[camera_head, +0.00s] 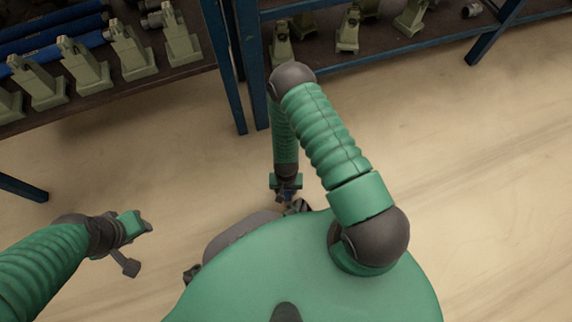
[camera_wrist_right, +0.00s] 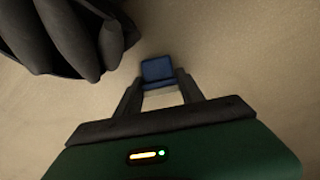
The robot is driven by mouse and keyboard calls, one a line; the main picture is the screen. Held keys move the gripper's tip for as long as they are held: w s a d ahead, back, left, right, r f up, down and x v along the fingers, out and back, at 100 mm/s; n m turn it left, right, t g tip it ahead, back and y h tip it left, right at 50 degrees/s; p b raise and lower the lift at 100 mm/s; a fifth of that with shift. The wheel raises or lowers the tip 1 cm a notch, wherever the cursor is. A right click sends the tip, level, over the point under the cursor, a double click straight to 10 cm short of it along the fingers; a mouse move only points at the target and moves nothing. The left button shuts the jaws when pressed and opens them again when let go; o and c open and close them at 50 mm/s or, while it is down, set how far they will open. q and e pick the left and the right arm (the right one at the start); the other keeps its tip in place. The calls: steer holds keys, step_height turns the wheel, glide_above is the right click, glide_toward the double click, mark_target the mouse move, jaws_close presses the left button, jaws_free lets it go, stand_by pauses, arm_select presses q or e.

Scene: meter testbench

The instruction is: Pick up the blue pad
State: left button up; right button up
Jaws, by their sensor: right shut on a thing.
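The blue pad (camera_wrist_right: 157,71) is a small dark-blue block between the fingertips of my right gripper (camera_wrist_right: 160,82) in the right wrist view. The right gripper is shut on it, with one dark finger at each side. In the head view the right gripper (camera_head: 287,193) points down over the floor close to my body, and the pad is barely visible there. My left gripper (camera_head: 132,249) is at the lower left of the head view, over bare floor and away from the pad.
A dark shelf (camera_head: 150,85) with blue frame posts stands at the upper left, holding several pale-green meter stands and blue tubes. Another shelf (camera_head: 400,45) with similar stands is at the top right. The tan floor (camera_head: 470,150) is clear on the right.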

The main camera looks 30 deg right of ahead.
jaws_close()
steer(key=shift+r, duration=0.1)
steer(key=shift+r+p, duration=0.6)
steer(key=shift+p, duration=0.1)
steer(key=r+p, duration=0.3)
steer(key=shift+a, duration=0.25)
steer(key=w+a+p, duration=0.1)
steer(key=a, duration=0.3)
steer(key=w+a+p, duration=0.1)
steer(key=a+p, duration=0.1)
steer(key=a, duration=0.3)
steer(key=w+a+p, duration=0.1)
steer(key=a+p, duration=0.1)
steer(key=a, duration=0.3)
steer(key=shift+a+r, duration=0.1)
steer(key=shift+r, duration=0.25)
steer(key=shift+w+a, duration=0.1)
steer(key=shift+a, duration=0.45)
